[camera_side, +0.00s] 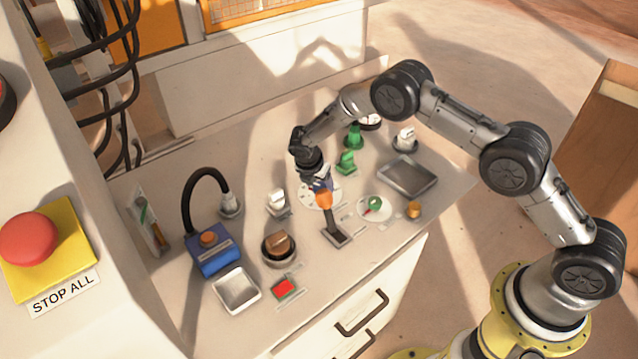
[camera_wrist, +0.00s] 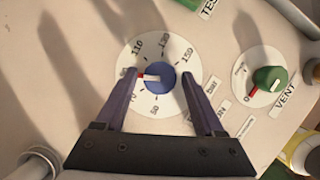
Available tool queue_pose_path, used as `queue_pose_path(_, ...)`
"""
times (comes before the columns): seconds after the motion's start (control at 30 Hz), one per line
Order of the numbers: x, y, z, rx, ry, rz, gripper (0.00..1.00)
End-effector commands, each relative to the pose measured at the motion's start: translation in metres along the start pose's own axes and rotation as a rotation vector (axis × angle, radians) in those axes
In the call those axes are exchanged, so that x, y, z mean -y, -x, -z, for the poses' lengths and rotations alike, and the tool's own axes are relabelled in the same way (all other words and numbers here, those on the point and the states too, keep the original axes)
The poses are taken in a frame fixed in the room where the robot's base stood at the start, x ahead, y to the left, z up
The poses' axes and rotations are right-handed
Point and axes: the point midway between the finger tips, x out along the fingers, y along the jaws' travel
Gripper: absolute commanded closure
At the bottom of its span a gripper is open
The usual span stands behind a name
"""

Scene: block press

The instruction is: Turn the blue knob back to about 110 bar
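The blue knob (camera_wrist: 160,78) sits on a white round dial (camera_wrist: 148,51) with printed numbers in the wrist view. The knob's white, red-tipped pointer (camera_wrist: 147,76) points left, at a number partly covered by the left finger, between 70 and 110. My gripper (camera_wrist: 158,74) is open, with one finger on each side of the knob and a small gap visible on both sides. In the side view my gripper (camera_side: 318,178) reaches down over the dial (camera_side: 306,196), and the knob is mostly hidden there.
A green VENT knob (camera_wrist: 270,78) is to the right, its pointer near 0. In the side view an orange-handled lever (camera_side: 324,199) stands just in front of my gripper. A green switch (camera_side: 346,162), grey tray (camera_side: 407,191) and brown knob (camera_side: 278,243) are near.

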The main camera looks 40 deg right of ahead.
Motion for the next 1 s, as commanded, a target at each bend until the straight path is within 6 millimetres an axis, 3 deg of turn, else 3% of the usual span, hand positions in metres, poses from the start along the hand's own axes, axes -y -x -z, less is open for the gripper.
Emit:
queue_pose_path(0.07, 0.0001, 0.0001, 0.0, 0.0, 0.0, 0.0, 0.46)
queue_pose_path(0.37, 0.0001, 0.0003, 0.0001, 0.0, 0.0, 0.0, 1.0)
queue_pose_path(0.73, -0.0004, -0.0001, 0.0004, 0.0, -0.052, 0.023, 1.0)
queue_pose_path(1.0, -0.0019, -0.0004, 0.0004, 0.0, -0.221, 0.092, 1.0)
